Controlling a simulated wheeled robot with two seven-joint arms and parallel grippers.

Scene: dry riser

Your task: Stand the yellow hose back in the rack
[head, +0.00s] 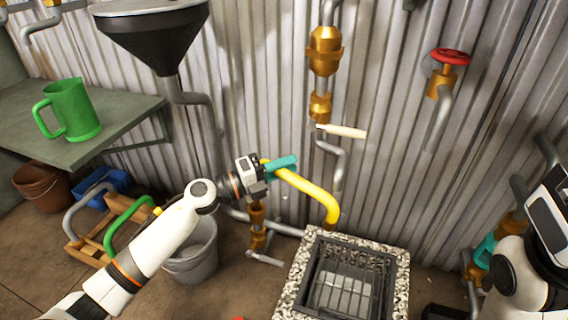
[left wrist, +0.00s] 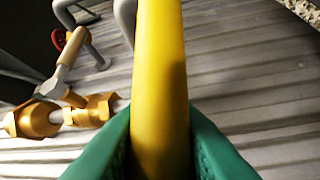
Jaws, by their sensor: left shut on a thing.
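My left gripper (head: 282,168) is shut on the yellow hose (head: 318,192), holding it in the air in front of the corrugated wall. The hose curves to the right and bends down above the grated drain. In the left wrist view the yellow hose (left wrist: 160,70) runs between the green fingers (left wrist: 160,150). A wooden rack (head: 92,246) stands on the floor at the lower left, with a green hose (head: 122,214) and a grey hose (head: 80,203) in it. My forearm partly covers the rack. My right gripper (head: 487,248) is partly hidden at the right edge, and its jaws are unclear.
A grey bucket (head: 192,262) stands between the rack and the stone-edged drain (head: 396,285). Brass-fitted pipes, a pale lever (head: 345,131) and a red valve wheel (head: 450,57) are on the wall. A green jug (head: 72,112) stands on the bench (head: 120,125) above the rack.

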